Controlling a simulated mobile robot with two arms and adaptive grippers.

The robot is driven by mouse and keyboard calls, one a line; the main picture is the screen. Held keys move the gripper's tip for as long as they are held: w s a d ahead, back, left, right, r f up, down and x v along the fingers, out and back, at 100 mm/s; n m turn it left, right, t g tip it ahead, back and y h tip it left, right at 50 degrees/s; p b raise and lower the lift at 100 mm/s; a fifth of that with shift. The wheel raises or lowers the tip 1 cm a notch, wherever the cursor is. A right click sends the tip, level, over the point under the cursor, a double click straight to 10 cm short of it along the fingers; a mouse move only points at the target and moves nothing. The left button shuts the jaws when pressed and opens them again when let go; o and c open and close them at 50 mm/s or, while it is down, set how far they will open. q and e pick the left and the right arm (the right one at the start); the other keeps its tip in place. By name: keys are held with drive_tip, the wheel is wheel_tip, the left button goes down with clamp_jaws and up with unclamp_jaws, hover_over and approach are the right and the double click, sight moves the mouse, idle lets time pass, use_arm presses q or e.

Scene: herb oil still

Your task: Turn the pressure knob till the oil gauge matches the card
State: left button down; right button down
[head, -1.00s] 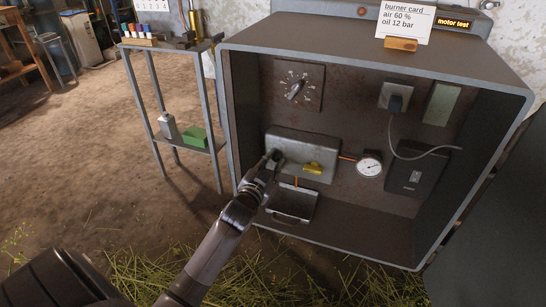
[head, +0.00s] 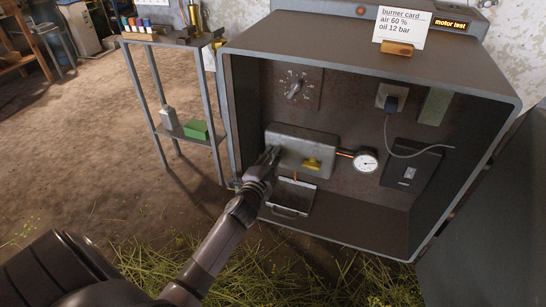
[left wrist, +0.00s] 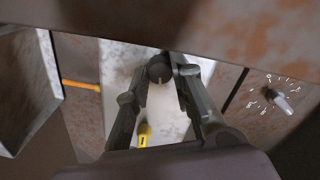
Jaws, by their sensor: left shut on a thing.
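My left gripper (head: 271,156) is at the left end of the grey metal pump box (head: 308,143) inside the open cabinet. In the left wrist view its two fingers (left wrist: 168,72) are closed around a dark round knob (left wrist: 157,70) with a light mark on it. In the head view the fingers hide the knob. The white round oil gauge (head: 366,161) is right of the box, joined by an orange pipe; its reading is too small to tell. The burner card (head: 402,30) on top of the cabinet reads air 60 %, oil 12 bar. My right gripper is not in view.
A yellow handle (head: 312,164) sits on the box front, with a metal tray (head: 291,197) below. A scaled dial (head: 294,90) is above, a plugged-in cable (head: 390,103) at right. The cabinet wall (head: 229,120) stands close left of my wrist. A shelf stand (head: 160,90) is further left.

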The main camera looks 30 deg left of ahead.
use_arm(q)
drive_tip(key=shift+r+m, duration=0.1)
drive_tip(key=shift+m, duration=0.2)
drive_tip(key=c, duration=1.4)
unclamp_jaws()
drive_tip(key=v, duration=1.2)
